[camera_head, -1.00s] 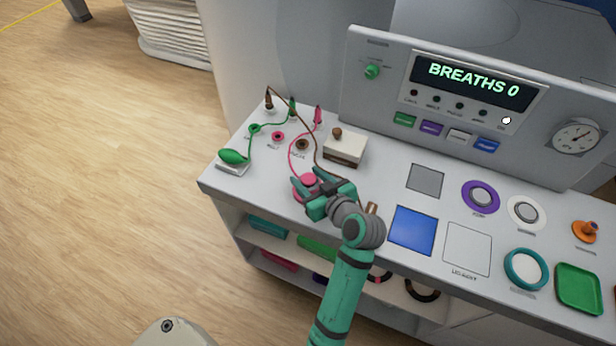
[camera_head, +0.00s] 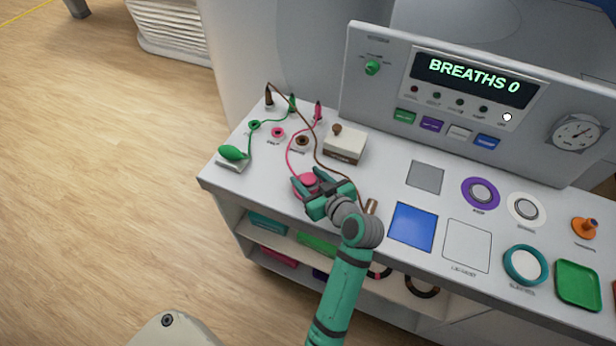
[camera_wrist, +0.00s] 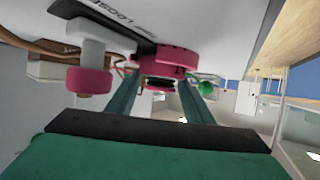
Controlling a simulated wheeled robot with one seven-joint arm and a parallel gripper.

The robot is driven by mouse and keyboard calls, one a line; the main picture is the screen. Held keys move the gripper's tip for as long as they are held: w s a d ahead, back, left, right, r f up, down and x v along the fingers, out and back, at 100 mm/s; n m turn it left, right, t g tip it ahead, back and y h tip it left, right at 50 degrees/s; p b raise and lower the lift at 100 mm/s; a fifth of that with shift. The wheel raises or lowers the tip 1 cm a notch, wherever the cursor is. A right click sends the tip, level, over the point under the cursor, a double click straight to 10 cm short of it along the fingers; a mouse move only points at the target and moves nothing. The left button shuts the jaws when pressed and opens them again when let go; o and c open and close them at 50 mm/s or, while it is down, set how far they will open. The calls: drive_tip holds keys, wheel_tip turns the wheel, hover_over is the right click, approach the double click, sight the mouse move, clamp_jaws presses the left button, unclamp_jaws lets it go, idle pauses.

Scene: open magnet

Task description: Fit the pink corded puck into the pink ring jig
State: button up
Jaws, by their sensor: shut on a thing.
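The pink puck (camera_head: 306,183) is at the front left of the bench top. A pink cord (camera_head: 290,150) runs from it back to a pink post (camera_head: 318,112). My gripper (camera_head: 318,186) is shut on the puck, its green fingers on either side. The arm partly hides the puck's near side, and I cannot tell whether it touches the bench. The wrist view shows the puck (camera_wrist: 165,60) between the fingertips. The small pink ring jig (camera_head: 278,133) lies behind and left of the puck, apart from it, between a green ring and a brown ring.
A brown cord (camera_head: 314,152) passes close to the puck's right. A cream box with a brown knob (camera_head: 344,146) stands behind it. A green bulb (camera_head: 232,153) sits on a pad at left. A blue square (camera_head: 413,227) lies to the right. The bench's front edge is near my gripper.

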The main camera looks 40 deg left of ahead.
drive_tip(key=o, duration=1.2)
drive_tip(key=shift+f, duration=0.1)
drive_tip(key=v, duration=1)
drive_tip(key=shift+s+d, duration=0.15)
drive_tip(key=shift+d, duration=0.2)
